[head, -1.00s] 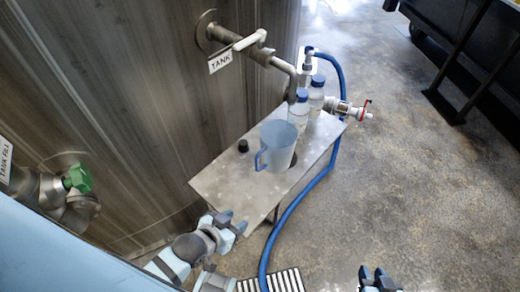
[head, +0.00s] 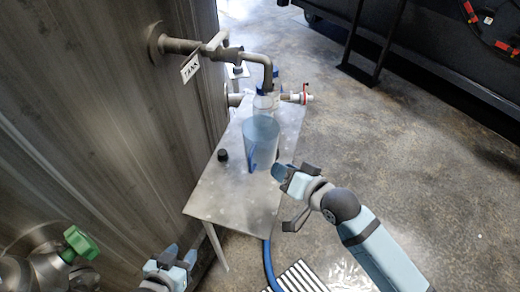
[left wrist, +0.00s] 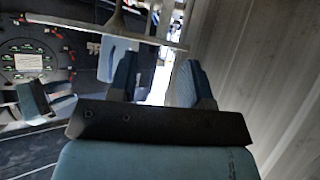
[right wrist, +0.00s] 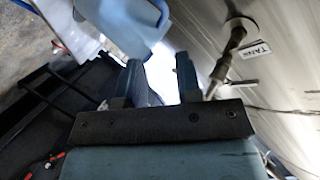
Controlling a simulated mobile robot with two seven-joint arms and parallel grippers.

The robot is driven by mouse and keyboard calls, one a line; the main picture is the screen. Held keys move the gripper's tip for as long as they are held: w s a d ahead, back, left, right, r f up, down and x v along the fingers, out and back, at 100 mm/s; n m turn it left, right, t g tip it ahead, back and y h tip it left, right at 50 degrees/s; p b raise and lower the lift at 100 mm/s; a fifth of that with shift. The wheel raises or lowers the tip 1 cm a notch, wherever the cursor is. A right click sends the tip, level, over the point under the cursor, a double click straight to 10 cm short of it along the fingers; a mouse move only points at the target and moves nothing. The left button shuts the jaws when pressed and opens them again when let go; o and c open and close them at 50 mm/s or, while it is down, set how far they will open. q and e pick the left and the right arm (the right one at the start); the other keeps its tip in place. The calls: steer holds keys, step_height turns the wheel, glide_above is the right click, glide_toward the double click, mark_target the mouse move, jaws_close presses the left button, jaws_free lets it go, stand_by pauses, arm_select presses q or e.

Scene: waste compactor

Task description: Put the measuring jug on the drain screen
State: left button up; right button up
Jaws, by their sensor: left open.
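The translucent blue measuring jug (head: 262,143) stands upright on the metal table (head: 225,203), its handle toward the near left. It also shows at the top of the right wrist view (right wrist: 128,28). My right gripper (head: 290,174) is open and empty, just right of the jug's lower side in the head view; I cannot tell whether it touches. My left gripper (head: 176,257) is open and empty, low and left of the table's near end. A slatted grate (head: 300,279) on the floor, probably the drain screen, is partly cut off at the bottom edge.
A tank pipe (head: 250,58) hangs over the table's far end, where bottles (head: 268,98) stand behind the jug. A small black knob (head: 223,155) lies left of the jug. A blue hose (head: 269,265) runs down beside the grate. Floor to the right is open.

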mark_target(258, 150)
steer(key=b+x, duration=0.1)
steer(key=x, duration=0.9)
steer(key=shift+a+f, duration=0.15)
steer(key=shift+a, duration=0.2)
jaws_close()
